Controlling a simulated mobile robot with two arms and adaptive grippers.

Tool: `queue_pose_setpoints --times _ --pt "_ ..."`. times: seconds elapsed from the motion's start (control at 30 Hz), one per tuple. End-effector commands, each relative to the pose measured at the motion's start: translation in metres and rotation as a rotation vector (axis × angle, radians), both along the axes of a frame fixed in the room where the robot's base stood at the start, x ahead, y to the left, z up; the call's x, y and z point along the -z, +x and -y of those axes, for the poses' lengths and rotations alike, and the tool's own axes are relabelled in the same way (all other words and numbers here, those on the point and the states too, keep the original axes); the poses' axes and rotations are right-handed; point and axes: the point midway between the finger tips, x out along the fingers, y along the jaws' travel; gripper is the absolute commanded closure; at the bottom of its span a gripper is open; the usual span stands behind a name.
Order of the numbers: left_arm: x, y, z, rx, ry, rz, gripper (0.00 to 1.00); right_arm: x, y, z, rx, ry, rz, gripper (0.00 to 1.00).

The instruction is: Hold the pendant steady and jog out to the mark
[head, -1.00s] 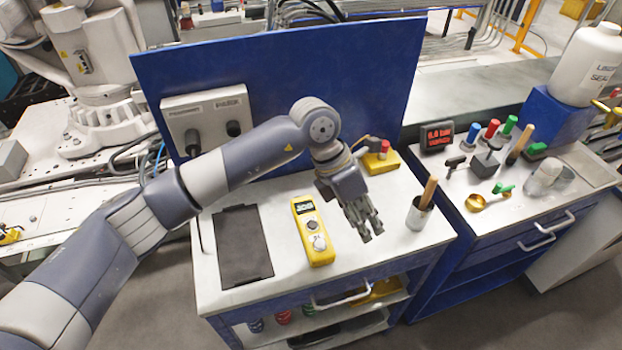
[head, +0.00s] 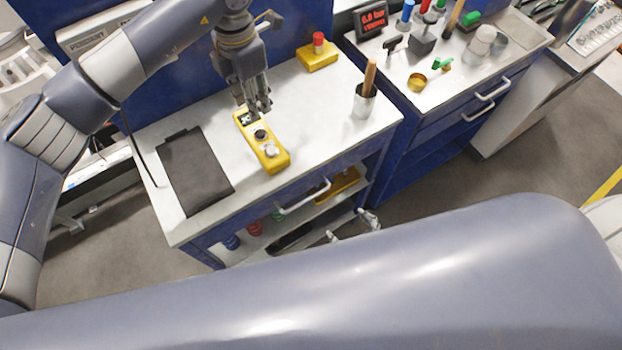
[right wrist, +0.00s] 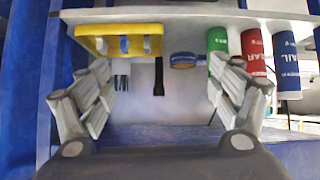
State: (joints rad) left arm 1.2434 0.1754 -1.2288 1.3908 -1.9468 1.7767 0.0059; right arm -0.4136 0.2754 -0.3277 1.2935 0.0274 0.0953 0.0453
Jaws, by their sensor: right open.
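The yellow pendant (head: 271,152) lies on the white cart top, with a small display at its far end and round knobs along its face. My left gripper (head: 256,108) points down at the display end, its fingers close over it. I cannot tell whether they touch or grip it. My right gripper (head: 350,228) shows only as fingertips beyond my right arm, low at the cart's front. In the right wrist view my right gripper (right wrist: 160,95) is open and empty, facing the lower shelf. I cannot make out the mark.
A dark pad (head: 195,170) lies left of the pendant. A yellow box with a red button (head: 318,55) and a metal cup (head: 363,100) stand to its right. Coloured cans (right wrist: 255,55) and a yellow bin (right wrist: 120,32) sit on the lower shelf. A drawer handle (head: 305,197) sticks out.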

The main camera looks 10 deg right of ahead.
Motion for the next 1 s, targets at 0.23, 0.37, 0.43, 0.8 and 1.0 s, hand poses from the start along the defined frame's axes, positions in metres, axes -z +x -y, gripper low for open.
queue_pose_setpoints --times 0.23,0.37,0.43,0.8,1.0 --pt "0.000 0.000 0.000 0.000 -0.001 0.000 0.67 -0.132 0.042 -0.054 -0.113 0.157 0.305 0.16" --pt "0.000 0.000 0.000 0.000 -0.001 0.000 0.67 -0.193 0.046 -0.077 -0.163 0.238 0.426 0.16" --pt "0.000 0.000 0.000 0.000 -0.001 0.000 0.67 -0.220 0.045 -0.086 -0.183 0.273 0.476 0.16" --pt "0.000 0.000 0.000 0.000 -0.001 0.000 0.67 -0.271 0.050 -0.107 -0.220 0.346 0.571 0.16" --pt "0.000 0.000 0.000 0.000 -0.001 0.000 0.67 -0.271 0.078 -0.125 -0.220 0.347 0.573 0.16"
